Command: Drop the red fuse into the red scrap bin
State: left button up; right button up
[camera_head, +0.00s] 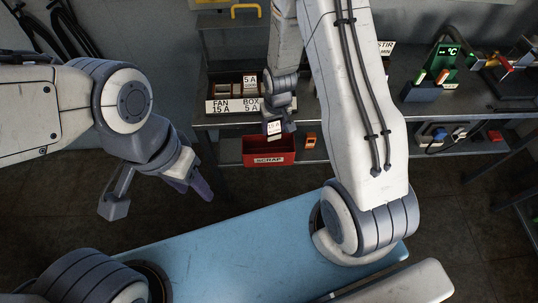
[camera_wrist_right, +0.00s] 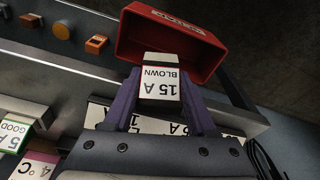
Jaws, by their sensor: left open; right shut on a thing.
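In the head view the fuse (camera_head: 274,127) hangs below my right gripper (camera_head: 276,122), just above the back edge of the red scrap bin (camera_head: 258,162) in the picture. In the wrist view the bin (camera_wrist_right: 185,62) lies just beyond the fuse, its open inside showing. I cannot tell the exact height gap. My left gripper (camera_head: 192,184) is open and empty, away to the left.
A bench with a divided fuse box (camera_head: 222,107), labelled "FAN 15 A" and "BOX 5 A", stands behind the bin. An orange switch (camera_head: 310,140) is on the bench front right of the bin. A green display unit (camera_head: 445,60) stands at right. A blue surface (camera_head: 230,250) is in front.

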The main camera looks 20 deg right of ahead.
jog(key=shift+f, duration=0.3)
jog(key=o, duration=1.4)
jog(key=shift+o, duration=0.2)
jog(key=shift+r, duration=0.15)
notch_tip(320, 180, up, 10)
jog(key=s, duration=0.1)
jog(key=shift+s+p, duration=0.3)
jog(key=shift+p, duration=0.1)
